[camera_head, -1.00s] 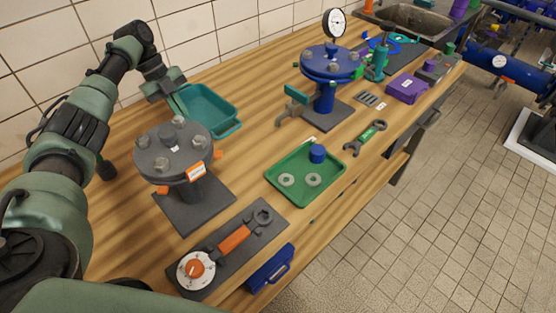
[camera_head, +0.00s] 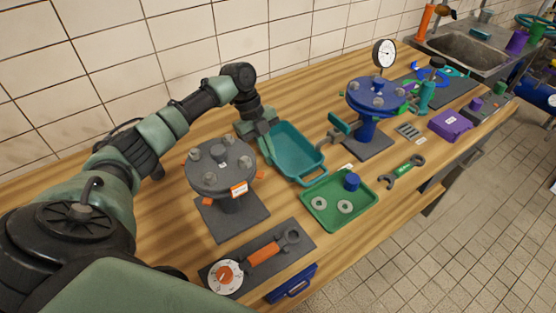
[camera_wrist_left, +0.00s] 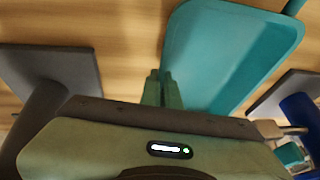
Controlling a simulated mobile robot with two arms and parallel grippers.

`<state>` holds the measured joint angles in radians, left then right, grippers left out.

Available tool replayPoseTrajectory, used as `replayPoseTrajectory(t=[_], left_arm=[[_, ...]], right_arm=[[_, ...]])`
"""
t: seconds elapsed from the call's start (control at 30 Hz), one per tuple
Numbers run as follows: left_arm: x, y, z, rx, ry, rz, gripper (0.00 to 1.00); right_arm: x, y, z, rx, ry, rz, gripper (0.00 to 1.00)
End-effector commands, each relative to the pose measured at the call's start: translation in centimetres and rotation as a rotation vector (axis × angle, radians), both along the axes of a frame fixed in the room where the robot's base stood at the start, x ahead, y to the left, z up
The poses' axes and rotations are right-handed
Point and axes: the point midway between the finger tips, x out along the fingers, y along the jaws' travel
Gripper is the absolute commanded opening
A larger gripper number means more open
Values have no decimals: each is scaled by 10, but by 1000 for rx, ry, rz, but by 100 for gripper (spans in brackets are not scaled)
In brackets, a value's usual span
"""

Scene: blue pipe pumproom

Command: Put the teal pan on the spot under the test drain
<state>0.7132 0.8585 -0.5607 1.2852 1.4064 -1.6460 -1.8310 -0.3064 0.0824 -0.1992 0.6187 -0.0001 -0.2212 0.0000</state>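The teal pan (camera_head: 296,153) is a shallow rectangular tray with a loop handle at its near end. It lies between the grey flange stand and the test drain. My left gripper (camera_head: 262,139) is at the pan's left side, with its fingers closed on the rim. In the left wrist view, the fingers (camera_wrist_left: 161,90) are together at the edge of the pan (camera_wrist_left: 222,50). The test drain (camera_head: 334,133), a grey spout with a teal lever, juts left from the blue flange stand, close to the pan's right side. The spot under it is not clearly visible. My right gripper is out of view.
The grey flange stand (camera_head: 222,168) is close on the pan's left. The blue flange stand (camera_head: 369,120) is on its right. A green tray (camera_head: 328,218) with washers and a blue cap lies just in front. Bare bench lies behind the pan.

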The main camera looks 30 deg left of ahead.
Motion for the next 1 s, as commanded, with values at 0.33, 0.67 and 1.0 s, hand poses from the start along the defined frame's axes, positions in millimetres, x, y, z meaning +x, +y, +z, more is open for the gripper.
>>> replayPoseTrajectory(t=[0.33, 0.67, 1.0], left_arm=[[-3, -32, -13, 0, -1, 0, 0], [-3, -31, -18, 0, 0, -1, 5], [-3, -31, -17, 1, -1, -1, 24]], right_arm=[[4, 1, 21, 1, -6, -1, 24], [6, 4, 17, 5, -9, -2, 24], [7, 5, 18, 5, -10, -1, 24]])
